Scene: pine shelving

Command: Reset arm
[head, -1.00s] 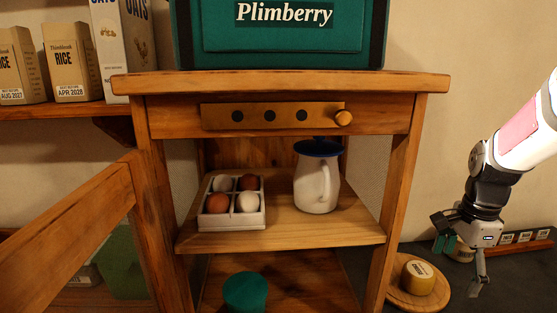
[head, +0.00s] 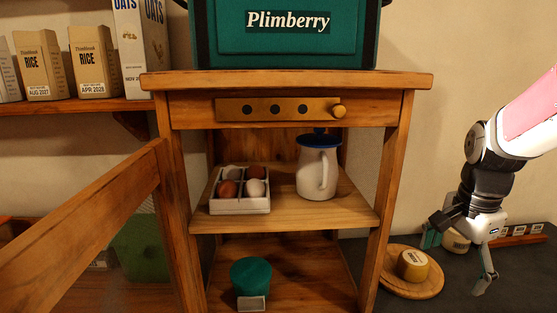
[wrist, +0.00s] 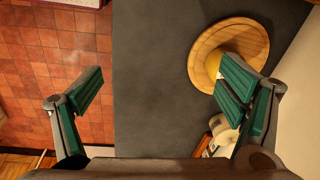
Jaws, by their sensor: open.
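My gripper (head: 458,238) hangs at the right in the head view, over the dark counter and to the right of the wooden cabinet. In the wrist view my gripper (wrist: 160,90) has its two green-padded fingers spread wide, with nothing between them. Below it lie the dark counter (wrist: 155,70) and, to the left, a red tiled floor (wrist: 30,60). One finger overlaps the edge of a round wooden board (wrist: 200,65) in that view.
The wooden cabinet (head: 290,82) holds an egg tray (head: 240,208), a white jug (head: 316,175) and a green-lidded container (head: 250,272). A green Plimberry box (head: 290,45) is on top. Rice boxes (head: 43,65) stand left.

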